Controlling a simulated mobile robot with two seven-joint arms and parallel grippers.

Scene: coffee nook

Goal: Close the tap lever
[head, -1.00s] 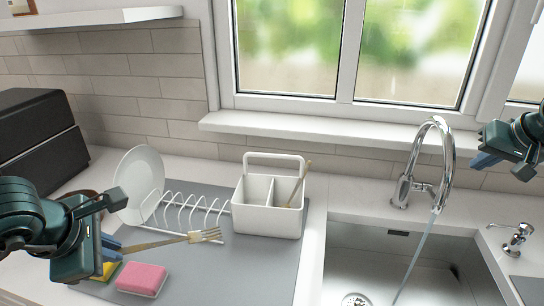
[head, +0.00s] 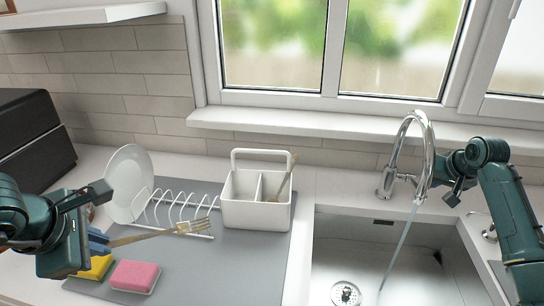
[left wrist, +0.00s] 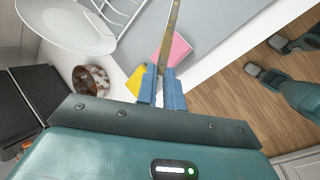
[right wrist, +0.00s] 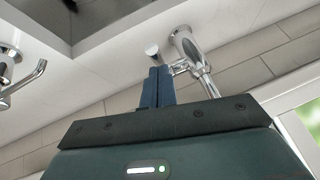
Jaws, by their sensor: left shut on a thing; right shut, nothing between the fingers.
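The chrome tap (head: 386,183) stands behind the sink, with water (head: 397,252) running from its arched spout. Its short lever (head: 405,178) projects from the right side of the body. My right gripper (right wrist: 157,85) is shut and empty beside the tap. In the right wrist view its blue fingertips are very close to the lever (right wrist: 180,67); I cannot tell whether they touch. In the head view the right fingers are largely hidden near the spout. My left gripper (head: 98,240) is shut on a fork (head: 150,237), held above the mat, tines pointing right.
A white caddy (head: 240,211) and dish rack (head: 183,209) with a plate (head: 129,178) stand on the grey mat (head: 208,268). A pink sponge (head: 136,275) and yellow sponge (head: 95,268) lie in front.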

